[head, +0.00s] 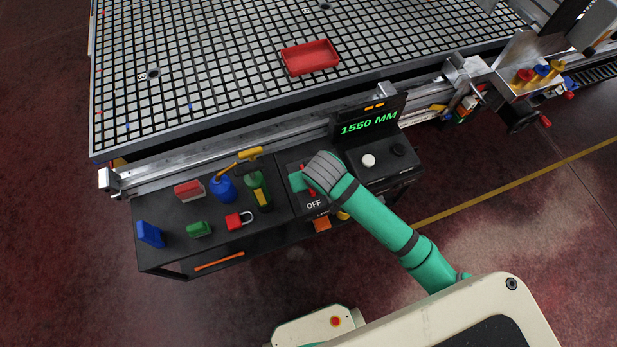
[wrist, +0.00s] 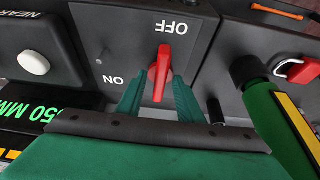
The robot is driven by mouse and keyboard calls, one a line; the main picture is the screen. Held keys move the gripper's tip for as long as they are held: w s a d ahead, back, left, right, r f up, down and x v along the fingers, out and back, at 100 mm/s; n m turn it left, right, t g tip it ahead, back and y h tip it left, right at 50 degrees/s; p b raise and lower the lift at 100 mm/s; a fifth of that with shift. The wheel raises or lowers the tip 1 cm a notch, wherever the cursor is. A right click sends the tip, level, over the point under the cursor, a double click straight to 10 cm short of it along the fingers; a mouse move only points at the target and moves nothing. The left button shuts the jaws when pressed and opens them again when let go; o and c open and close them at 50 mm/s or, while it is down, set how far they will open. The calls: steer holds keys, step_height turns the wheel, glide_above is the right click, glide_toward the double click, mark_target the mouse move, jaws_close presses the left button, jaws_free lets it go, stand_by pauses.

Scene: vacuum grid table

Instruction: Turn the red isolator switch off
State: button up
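The red isolator switch handle (wrist: 160,70) is on a dark panel (wrist: 110,40). In the wrist view its long side runs up the picture, with its far end towards the OFF label; the ON label is to its left. My gripper (wrist: 160,88) has its two green fingers on either side of the handle, close to it. I cannot tell whether they press on it. In the head view my gripper (head: 305,180) covers much of the switch; only bits of the red handle (head: 312,192) show beside the OFF label.
The grid table rail (head: 220,160) runs behind.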

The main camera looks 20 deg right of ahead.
steer(key=v, duration=1)
steer(key=shift+r, duration=0.4)
steer(key=shift+s, duration=0.15)
